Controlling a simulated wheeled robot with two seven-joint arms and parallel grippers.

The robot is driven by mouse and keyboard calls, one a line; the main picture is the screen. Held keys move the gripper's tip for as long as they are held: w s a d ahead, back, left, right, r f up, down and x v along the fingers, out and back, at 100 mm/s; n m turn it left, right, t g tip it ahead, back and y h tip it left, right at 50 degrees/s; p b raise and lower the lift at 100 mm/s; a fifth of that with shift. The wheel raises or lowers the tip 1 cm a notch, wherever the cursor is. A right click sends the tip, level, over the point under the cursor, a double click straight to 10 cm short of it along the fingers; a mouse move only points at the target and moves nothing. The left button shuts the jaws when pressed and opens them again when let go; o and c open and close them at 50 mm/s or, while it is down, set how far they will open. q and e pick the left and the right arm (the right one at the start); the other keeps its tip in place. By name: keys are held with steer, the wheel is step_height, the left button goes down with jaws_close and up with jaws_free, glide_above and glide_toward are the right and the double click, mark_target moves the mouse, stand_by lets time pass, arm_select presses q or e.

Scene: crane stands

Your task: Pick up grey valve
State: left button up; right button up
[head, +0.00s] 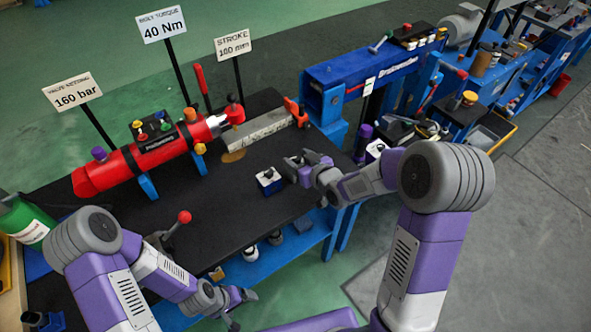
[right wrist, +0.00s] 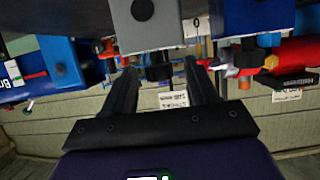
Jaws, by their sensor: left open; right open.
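The grey valve (right wrist: 150,32) shows as a grey block with black round parts at the top middle of the right wrist view, which looks upside down. In the head view it cannot be made out clearly near my right gripper. My right gripper (head: 300,160) is open over the black table; in the right wrist view its two fingers (right wrist: 158,75) point toward the valve, with a black knob between the tips. I cannot tell whether they touch it. My left gripper (head: 242,308) is open and empty, low in front of the table.
A blue block with a white top (head: 269,181) stands just left of my right gripper. The black table (head: 222,212) also carries a red cylinder (head: 150,155) behind and a red-knobbed lever (head: 184,217). A blue press (head: 360,75) stands behind right.

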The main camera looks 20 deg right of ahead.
jaws_close()
stand_by(0.3)
stand_by(1.1)
steer(key=shift+w+r, duration=0.1)
steer(key=shift+r, duration=0.05)
